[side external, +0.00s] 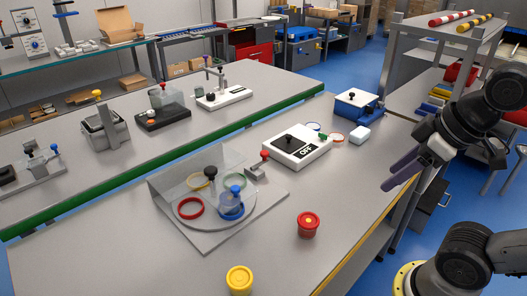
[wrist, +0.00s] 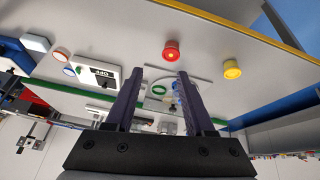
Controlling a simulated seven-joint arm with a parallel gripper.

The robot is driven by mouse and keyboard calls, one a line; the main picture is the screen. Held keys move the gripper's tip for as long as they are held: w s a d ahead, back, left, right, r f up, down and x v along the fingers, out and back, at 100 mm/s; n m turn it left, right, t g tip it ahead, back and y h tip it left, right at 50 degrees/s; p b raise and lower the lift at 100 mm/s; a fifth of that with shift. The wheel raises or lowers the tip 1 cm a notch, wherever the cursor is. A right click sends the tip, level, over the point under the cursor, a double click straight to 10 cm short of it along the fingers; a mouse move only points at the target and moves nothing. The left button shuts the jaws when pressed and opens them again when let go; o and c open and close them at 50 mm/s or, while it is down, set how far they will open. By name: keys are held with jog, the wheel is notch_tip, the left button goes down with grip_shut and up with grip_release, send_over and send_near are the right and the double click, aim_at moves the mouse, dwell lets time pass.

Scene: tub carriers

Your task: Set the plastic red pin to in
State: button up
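The red pin (side external: 264,155) is a small red-topped knob on a short stem. It stands on a small grey block (side external: 257,172) at the back right edge of a grey metal carrier (side external: 205,240) on the near bench. The stem leans slightly; how deep the pin sits cannot be told. My gripper (side external: 389,177) is well to the right of the pin, above the floor side of the bench edge, touching nothing. In the wrist view my gripper (wrist: 160,75) has its two dark purple fingers apart, with nothing between them. I cannot make out the pin in the wrist view.
The carrier holds coloured rings, clear covers and a blue knob (side external: 235,190). A red tub (side external: 308,226) and a yellow tub (side external: 240,280) stand in front. A white OFF box (side external: 297,147) and a blue box (side external: 357,106) stand behind. The bench's right front is clear.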

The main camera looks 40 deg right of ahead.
jog(key=shift+o, duration=0.4)
jog(key=w+r+n, duration=0.2)
jog(key=w+r, duration=0.3)
jog(key=r, duration=0.3)
jog(key=shift+w+n, duration=0.3)
jog(key=shift+w, duration=0.05)
jog(key=w+r+n, duration=0.2)
jog(key=w+r, duration=0.2)
jog(key=w, duration=0.1)
jog(key=n+g, duration=0.2)
jog(key=g, duration=0.3)
send_over(264, 152)
notch_tip(264, 152, down, 15)
notch_tip(264, 152, down, 14)
jog(key=shift+s+r, duration=0.1)
jog(key=shift+r, duration=0.05)
grip_shut()
jog(key=shift+r, duration=0.1)
